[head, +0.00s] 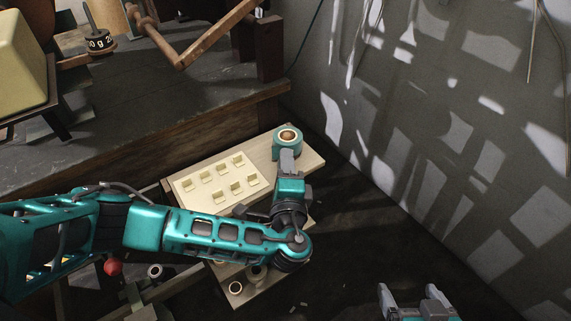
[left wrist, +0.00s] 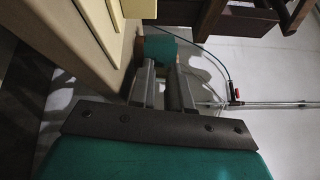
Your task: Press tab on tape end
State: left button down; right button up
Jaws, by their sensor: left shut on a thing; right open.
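My left gripper (head: 287,158) reaches over the far right corner of a pale board and is shut on a round teal piece (head: 287,144) with a tan ring and dark centre. I cannot tell whether this piece is the tape. In the left wrist view the teal piece (left wrist: 160,47) shows at the fingertips. Several small cream tabs (head: 221,168) stand in two rows on the pale board (head: 308,164), left of this gripper. My right gripper (head: 412,292) is open and empty at the bottom right, apart from the board. No tape end can be made out.
A dark bench (head: 110,110) with a wooden crank (head: 180,60) and a numbered dial (head: 100,43) stands behind the board. A grey wall (head: 450,130) runs along the right. Small round pieces (head: 236,288) lie at the board's near end. Dark floor right of the board looks mostly clear.

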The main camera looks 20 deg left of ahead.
pick_arm(q)
jog(key=c, duration=1.1)
grip_release()
jog(key=shift+o, duration=0.5)
jog(key=shift+s+f, duration=0.1)
